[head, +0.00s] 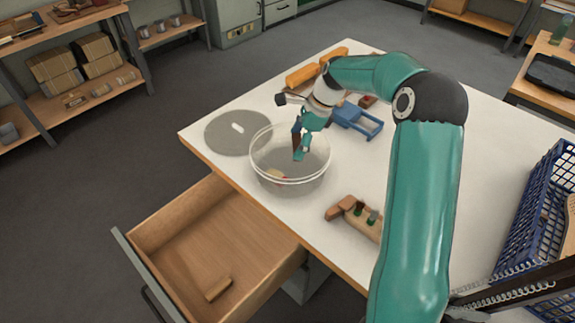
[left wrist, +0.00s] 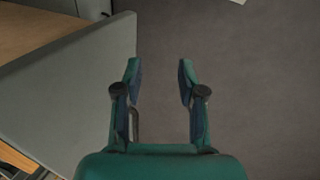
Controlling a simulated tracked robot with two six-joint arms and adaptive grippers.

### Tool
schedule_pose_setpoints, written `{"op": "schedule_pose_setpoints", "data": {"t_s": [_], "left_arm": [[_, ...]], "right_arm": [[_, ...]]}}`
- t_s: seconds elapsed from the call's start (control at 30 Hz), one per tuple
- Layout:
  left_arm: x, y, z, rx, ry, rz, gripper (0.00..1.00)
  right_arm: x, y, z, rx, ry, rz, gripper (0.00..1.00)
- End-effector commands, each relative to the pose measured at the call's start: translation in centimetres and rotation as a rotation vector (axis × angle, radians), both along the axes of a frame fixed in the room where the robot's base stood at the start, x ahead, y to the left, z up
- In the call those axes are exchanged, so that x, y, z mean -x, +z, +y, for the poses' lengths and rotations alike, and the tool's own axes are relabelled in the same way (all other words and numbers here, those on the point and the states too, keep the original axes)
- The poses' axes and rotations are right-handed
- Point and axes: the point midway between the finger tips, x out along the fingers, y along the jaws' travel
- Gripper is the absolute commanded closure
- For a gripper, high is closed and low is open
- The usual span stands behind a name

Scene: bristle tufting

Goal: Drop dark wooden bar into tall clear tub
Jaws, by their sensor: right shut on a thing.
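The clear tub (head: 262,172) stands on the white table near its front left edge. My right gripper (head: 301,146) points down into the tub's opening, its fingertips inside the rim in the picture. It is shut on a dark wooden bar (head: 296,139), which hangs upright between the fingers. I cannot tell how far the bar is above the tub floor. My left gripper (left wrist: 158,72) is open and empty in the left wrist view, over bare floor beside a grey drawer front (left wrist: 75,90).
A grey disc with a slot (head: 228,134) lies left of the tub. An open drawer (head: 190,240) holds a small wooden block (head: 217,288). A blue frame (head: 358,122), orange blocks (head: 303,76) and a wooden piece with pegs (head: 357,215) lie around. A blue crate (head: 530,220) stands right.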

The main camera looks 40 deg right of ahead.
Motion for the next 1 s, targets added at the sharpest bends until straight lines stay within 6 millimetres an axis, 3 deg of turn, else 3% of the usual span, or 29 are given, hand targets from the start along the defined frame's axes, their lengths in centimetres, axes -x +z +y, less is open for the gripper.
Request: {"op": "schedule_pose_setpoints", "data": {"t_s": [0.03,0.07,0.1,0.57,0.77,1.0], "left_arm": [[0.0,0.0,0.0,0.000,0.000,0.000,0.60],[0.0,0.0,0.0,0.000,0.000,0.000,0.60],[0.0,0.0,0.0,0.000,0.000,0.000,0.60],[0.0,0.1,0.0,0.000,0.000,0.000,0.60],[0.0,0.1,0.0,0.000,0.000,0.000,0.60],[0.0,0.1,0.0,0.000,0.000,0.000,0.60]], "right_arm": [[0.0,0.0,0.0,0.000,0.000,0.000,0.36],[0.0,0.0,0.0,0.000,0.000,0.000,0.08],[0.0,0.0,0.0,0.000,0.000,0.000,0.01],[0.1,0.5,-0.1,0.001,0.000,-0.002,0.00],[0.7,3.1,-1.0,0.003,-0.002,-0.004,0.00],[1.9,7.5,-2.5,0.002,-0.002,-0.003,0.00]]}}
